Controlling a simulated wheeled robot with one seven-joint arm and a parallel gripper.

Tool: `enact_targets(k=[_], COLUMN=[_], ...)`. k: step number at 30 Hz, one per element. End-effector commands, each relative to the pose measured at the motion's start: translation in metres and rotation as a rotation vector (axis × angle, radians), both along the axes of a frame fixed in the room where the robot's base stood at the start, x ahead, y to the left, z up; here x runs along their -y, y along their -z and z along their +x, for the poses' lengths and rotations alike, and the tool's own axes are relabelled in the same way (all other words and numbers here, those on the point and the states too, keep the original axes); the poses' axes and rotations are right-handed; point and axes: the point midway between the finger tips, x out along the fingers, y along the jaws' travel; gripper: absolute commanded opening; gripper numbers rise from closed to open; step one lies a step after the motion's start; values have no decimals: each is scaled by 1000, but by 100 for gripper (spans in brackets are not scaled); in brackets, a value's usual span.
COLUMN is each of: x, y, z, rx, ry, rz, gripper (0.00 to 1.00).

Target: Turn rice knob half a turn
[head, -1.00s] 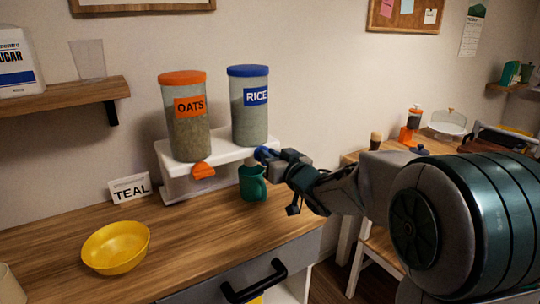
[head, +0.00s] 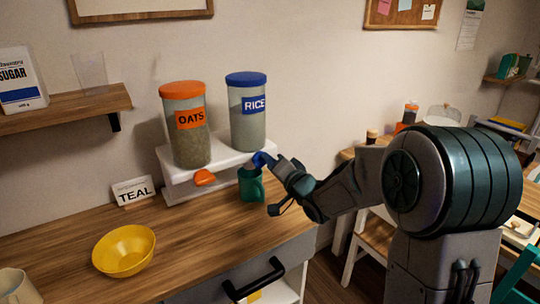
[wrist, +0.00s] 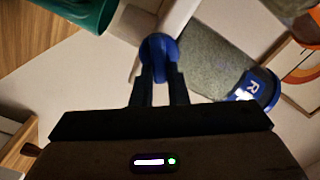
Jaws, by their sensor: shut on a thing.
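The rice dispenser (head: 247,118) has a blue lid and a blue RICE label, and stands upright on the white stand (head: 178,180). Its blue knob (head: 262,159) is at the front, below the container. My gripper (head: 269,163) is shut on this knob. In the wrist view the blue knob (wrist: 158,47) sits between the two dark fingers (wrist: 158,75). The teal mug (head: 250,187) stands on the counter below the knob. It shows at the top left of the wrist view (wrist: 85,12). I cannot see inside the mug.
The oats dispenser (head: 186,130) with its orange knob (head: 204,177) stands just left. A TEAL card (head: 133,191) and a yellow bowl (head: 124,250) are on the wooden counter (head: 190,240). A drawer handle (head: 254,279) juts out at the front.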

Motion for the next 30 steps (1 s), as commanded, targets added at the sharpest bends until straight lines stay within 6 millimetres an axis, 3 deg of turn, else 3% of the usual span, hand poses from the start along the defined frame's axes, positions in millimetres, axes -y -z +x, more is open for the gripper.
enact_targets(k=[15, 30], x=[2, 1], y=[4, 8], z=[1, 1], rx=[-247, -340], ry=[0, -1], rz=[362, 500], gripper=[0, 0])
